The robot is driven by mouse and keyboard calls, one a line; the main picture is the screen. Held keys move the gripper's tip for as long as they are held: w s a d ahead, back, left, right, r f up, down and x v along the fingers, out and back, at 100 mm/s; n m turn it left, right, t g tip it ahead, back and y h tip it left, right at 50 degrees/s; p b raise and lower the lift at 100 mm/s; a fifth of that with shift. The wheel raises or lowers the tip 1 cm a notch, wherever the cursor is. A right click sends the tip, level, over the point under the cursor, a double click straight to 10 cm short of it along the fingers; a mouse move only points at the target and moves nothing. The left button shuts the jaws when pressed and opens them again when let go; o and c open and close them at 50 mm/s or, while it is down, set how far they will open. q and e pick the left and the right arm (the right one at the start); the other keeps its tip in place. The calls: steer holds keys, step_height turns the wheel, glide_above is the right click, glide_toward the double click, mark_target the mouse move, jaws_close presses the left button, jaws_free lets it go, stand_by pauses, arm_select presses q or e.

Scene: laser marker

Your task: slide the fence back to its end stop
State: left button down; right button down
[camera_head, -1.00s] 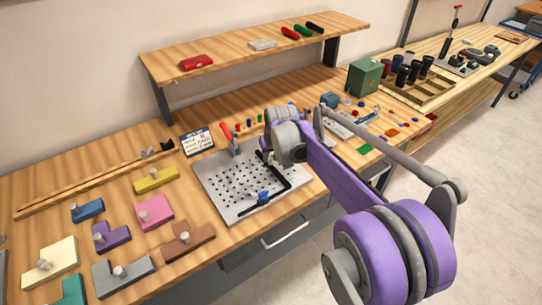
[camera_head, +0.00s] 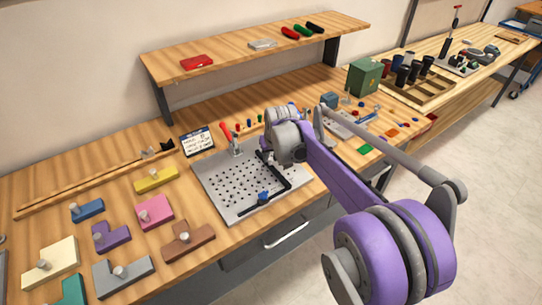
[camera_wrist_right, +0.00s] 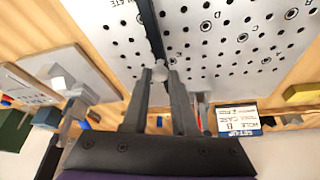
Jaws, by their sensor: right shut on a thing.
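The fence (camera_head: 273,170) is a black bar on the grey perforated plate (camera_head: 213,184) in the head view. In the head view my right wrist (camera_head: 288,140) covers the far end of the fence and hides the fingertips. A second black bar with a blue knob (camera_head: 263,196) lies along the plate's near side. My left gripper is not in view.
A red-handled clamp (camera_head: 231,137) stands at the plate's back edge, beside a lettered card (camera_head: 197,142). Several coloured L-shaped blocks, such as a pink one (camera_head: 153,211), lie to the left. A wooden shelf (camera_head: 225,54) rises behind.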

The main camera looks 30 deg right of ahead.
steer(key=d, duration=0.7)
steer(key=shift+w+d, duration=0.15)
steer(key=shift+w, duration=0.15)
steer(key=shift+r, duration=0.1)
steer(key=c, duration=1)
jaws_free()
steer(key=o, duration=0.3)
steer(key=shift+d, duration=0.1)
steer(key=p+v, duration=0.1)
steer(key=v, duration=0.9)
steer(key=shift+s+r, duration=0.25)
steer(key=shift+r, duration=0.05)
